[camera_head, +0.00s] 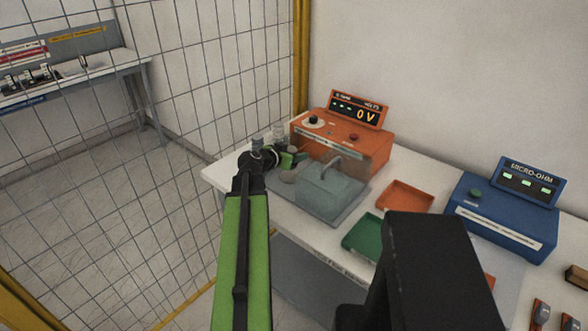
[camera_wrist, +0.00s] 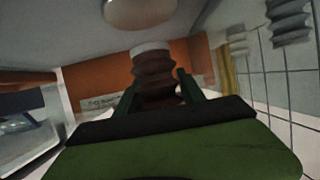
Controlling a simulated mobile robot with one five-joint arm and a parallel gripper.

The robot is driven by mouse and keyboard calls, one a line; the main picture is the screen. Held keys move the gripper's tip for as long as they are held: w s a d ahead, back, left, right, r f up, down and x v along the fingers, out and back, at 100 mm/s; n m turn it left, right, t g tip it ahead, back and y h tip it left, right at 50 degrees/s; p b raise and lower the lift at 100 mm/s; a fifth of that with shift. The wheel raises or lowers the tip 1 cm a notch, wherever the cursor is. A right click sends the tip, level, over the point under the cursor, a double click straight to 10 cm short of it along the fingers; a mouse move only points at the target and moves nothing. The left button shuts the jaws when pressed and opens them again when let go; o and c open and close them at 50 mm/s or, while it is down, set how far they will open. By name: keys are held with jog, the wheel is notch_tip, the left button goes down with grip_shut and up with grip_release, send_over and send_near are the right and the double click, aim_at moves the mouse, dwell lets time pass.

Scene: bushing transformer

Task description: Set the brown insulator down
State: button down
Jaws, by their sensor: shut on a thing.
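The brown insulator (camera_wrist: 155,78) is a ribbed brown piece with a pale end, held between the dark green fingers of my gripper (camera_wrist: 158,90) in the wrist view. In the head view my gripper (camera_head: 290,160) is over the left end of the white table, in front of the orange tester. The insulator is hard to make out there, being small and partly hidden by my wrist. I cannot tell whether it touches any surface below.
The orange tester (camera_head: 350,144) reads 0 V. A clear-covered box (camera_head: 330,192) stands right of my gripper. An orange tray (camera_head: 405,197), a green tray (camera_head: 363,236) and a blue micro-ohm meter (camera_head: 505,217) lie further right. A wire mesh fence (camera_head: 200,100) is at left.

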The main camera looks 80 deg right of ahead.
notch_tip(320, 180, down, 4)
jog(key=b, duration=0.3)
jog(key=shift+b, duration=0.35)
jog(key=shift+r, duration=0.3)
jog(key=shift+f, duration=0.2)
jog(key=c, duration=0.7)
grip_release()
jog(key=shift+r, duration=0.1)
